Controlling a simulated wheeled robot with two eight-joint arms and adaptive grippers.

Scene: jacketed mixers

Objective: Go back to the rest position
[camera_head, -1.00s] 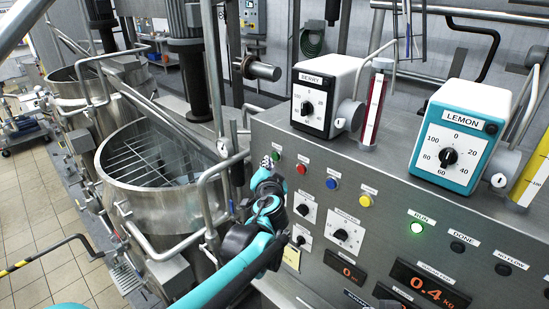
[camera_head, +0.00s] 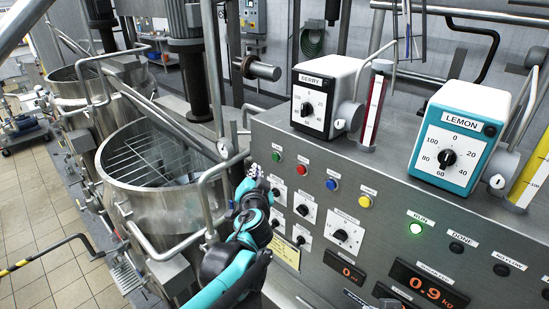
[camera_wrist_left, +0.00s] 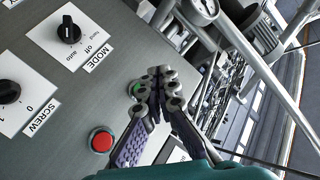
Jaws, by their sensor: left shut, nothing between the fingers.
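My left gripper (camera_head: 253,172) is at the upper left corner of the steel control panel (camera_head: 318,215), between the panel and the near mixer vessel (camera_head: 125,205). Its fingers are shut and hold nothing. In the left wrist view, the shut fingers (camera_wrist_left: 160,78) stand in front of the panel face, partly covering a green button (camera_wrist_left: 135,90). A red button (camera_wrist_left: 101,140) and the MODE knob (camera_wrist_left: 69,30) show beside them. I cannot tell whether the fingertips touch the panel. My right gripper is not in view.
The open near vessel and its bent pipe rails (camera_head: 205,190) stand close left of my arm. The RUN lamp (camera_head: 416,228) is lit green.

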